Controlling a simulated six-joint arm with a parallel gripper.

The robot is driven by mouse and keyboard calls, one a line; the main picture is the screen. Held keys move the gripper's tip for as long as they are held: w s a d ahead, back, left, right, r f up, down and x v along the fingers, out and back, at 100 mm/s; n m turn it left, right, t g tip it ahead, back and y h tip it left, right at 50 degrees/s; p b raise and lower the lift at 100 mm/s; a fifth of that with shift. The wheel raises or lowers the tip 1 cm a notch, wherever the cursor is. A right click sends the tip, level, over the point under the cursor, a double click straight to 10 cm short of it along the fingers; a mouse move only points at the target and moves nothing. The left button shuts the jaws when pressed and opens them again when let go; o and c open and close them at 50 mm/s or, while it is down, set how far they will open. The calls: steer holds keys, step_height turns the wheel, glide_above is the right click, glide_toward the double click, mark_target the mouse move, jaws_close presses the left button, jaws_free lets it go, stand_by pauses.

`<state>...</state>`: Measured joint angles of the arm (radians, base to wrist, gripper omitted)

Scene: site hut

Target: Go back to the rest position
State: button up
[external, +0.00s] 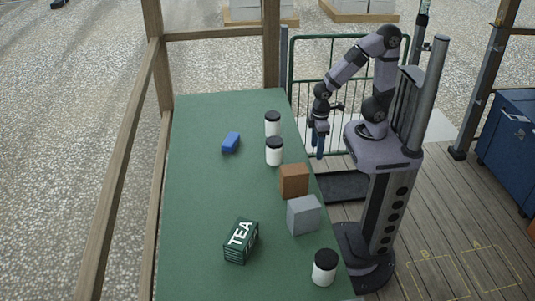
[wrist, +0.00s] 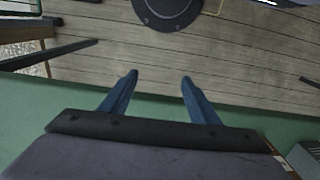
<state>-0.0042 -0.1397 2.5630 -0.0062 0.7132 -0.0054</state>
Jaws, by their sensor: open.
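My gripper (wrist: 158,82) is open and empty in the wrist view, its two blue fingers apart over the edge between the green table and the wooden floor. In the external view my gripper (external: 318,145) hangs pointing down at the table's right edge, close to my column. Nothing is between the fingers.
The green table (external: 205,190) holds a blue block (external: 231,142), white jars with black lids (external: 273,124) (external: 274,152) (external: 324,268), a brown box (external: 294,181), a grey box (external: 304,215) and a TEA tin (external: 241,241). A green railing (external: 300,75) stands behind my arm.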

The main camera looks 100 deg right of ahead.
step_height(320, 180, up, 11)
steer(key=p, duration=1)
steer(key=shift+r, duration=0.15)
